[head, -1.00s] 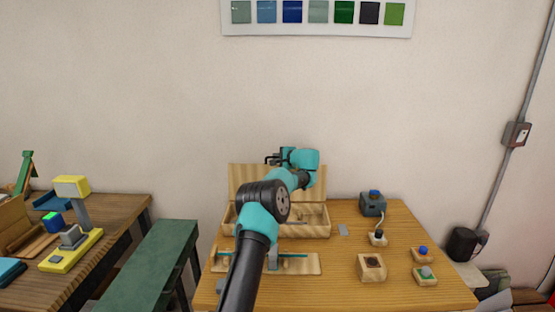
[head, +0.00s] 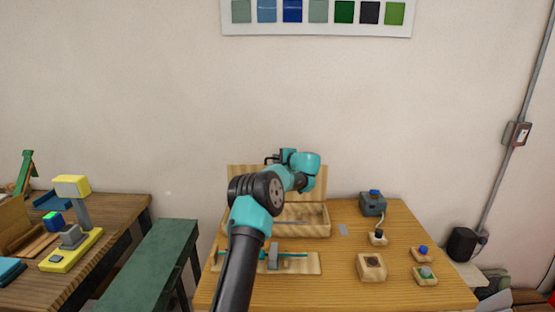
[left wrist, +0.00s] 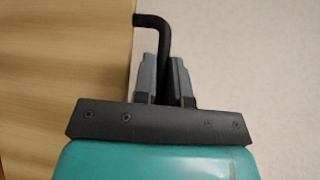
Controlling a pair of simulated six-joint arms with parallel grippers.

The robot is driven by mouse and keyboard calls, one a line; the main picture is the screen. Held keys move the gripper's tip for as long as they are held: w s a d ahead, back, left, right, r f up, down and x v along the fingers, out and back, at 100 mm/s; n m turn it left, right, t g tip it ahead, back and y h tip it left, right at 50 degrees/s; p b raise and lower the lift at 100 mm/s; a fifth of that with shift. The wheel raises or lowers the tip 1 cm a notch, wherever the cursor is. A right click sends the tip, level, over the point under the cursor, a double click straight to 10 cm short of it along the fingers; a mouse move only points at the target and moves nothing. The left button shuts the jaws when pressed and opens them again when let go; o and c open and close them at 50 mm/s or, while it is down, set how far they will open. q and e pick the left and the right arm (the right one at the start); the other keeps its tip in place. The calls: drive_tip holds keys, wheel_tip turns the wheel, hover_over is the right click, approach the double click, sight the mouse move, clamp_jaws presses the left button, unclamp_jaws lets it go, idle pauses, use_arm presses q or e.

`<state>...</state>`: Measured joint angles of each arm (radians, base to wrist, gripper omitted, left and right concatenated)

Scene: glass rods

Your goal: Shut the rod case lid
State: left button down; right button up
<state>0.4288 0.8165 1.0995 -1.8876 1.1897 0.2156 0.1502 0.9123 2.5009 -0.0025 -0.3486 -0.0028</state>
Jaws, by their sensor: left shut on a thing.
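The wooden rod case (head: 312,231) stands at the back of the work table. Its lid (head: 240,183) is open and stands up along the back of the case. A black bent handle (left wrist: 150,20) shows at the lid's edge in the left wrist view, where the lid (left wrist: 65,70) fills the left side. My left gripper (head: 273,158) is at the lid's top edge, its fingers (left wrist: 164,65) shut on the handle. My left arm hides part of the lid and case. My right gripper is not in view.
A wooden rack with a teal rod (head: 305,263) lies in front of the case. To the right are a grey box with a blue top (head: 373,205), a wooden block (head: 371,267) and small button blocks (head: 425,275). A green bench (head: 150,262) stands left.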

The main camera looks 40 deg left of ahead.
use_arm(q)
drive_tip(key=s+d+f+n+y, duration=0.2)
drive_tip(key=s+d+y, duration=0.1)
drive_tip(key=s+d, duration=0.4)
drive_tip(key=shift+s+n, duration=0.3)
drive_tip(key=shift+n, duration=0.1)
drive_tip(key=shift+d+f, duration=0.1)
drive_tip(key=shift+f, duration=0.05)
drive_tip(key=c, duration=1.4)
unclamp_jaws()
drive_tip(key=shift+c, duration=0.2)
drive_tip(key=s+d+f, duration=0.1)
drive_tip(key=d, duration=1.6)
drive_tip(key=shift+d+f, duration=0.15)
drive_tip(key=shift+f, duration=0.1)
